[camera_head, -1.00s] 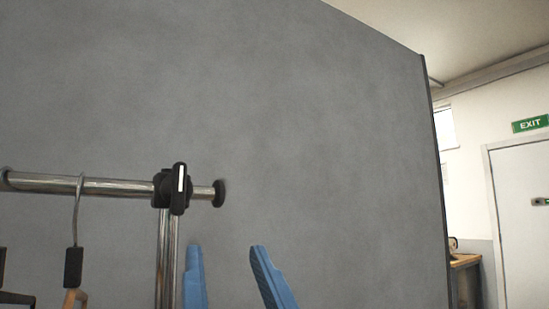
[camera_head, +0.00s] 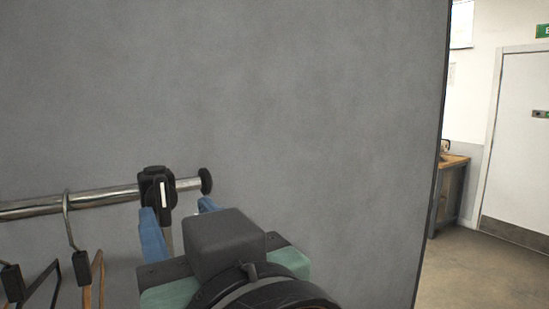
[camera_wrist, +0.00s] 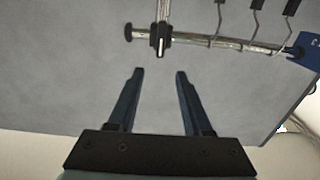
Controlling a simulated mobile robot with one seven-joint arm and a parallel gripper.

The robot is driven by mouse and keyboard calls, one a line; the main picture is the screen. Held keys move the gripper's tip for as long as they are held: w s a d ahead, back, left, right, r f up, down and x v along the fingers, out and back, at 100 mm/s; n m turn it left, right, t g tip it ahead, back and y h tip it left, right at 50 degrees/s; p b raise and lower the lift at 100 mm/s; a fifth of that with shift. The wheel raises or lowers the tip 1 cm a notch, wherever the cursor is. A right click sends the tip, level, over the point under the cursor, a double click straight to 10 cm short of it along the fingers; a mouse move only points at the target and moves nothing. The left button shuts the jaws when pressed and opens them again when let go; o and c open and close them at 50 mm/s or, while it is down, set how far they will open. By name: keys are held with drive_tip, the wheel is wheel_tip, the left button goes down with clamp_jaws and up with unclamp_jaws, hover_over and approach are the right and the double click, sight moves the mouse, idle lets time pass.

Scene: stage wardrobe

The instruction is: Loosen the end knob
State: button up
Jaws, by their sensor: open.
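The end knob (camera_head: 164,194) is a black knob with a white stripe, on a black clamp (camera_head: 150,181) where the chrome rail meets the upright. In the head view it sits just left of the rail's black end cap (camera_head: 206,182). In the wrist view the knob (camera_wrist: 160,43) lies beyond the fingertips, roughly centred between them, with its stripe vertical. My gripper (camera_head: 180,211) is open and empty, its blue fingers apart. In the wrist view my gripper (camera_wrist: 158,72) has clear space between its fingers and does not touch the knob. Part of the upright is hidden behind my gripper.
Several hangers (camera_head: 68,215) hang from the rail (camera_head: 100,199) left of the clamp. A large grey panel (camera_head: 300,90) stands behind the rack. A wooden bench (camera_head: 451,185) and a white door (camera_head: 520,140) are at the far right, with open floor before them.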

sight(162, 186)
drive_tip(key=p+x, duration=0.7)
drive_tip(key=x, duration=0.3)
drive_tip(key=shift+w+a+p, duration=0.25)
drive_tip(key=shift+p, duration=0.1)
clamp_jaws()
drive_tip(key=shift+f, duration=0.1)
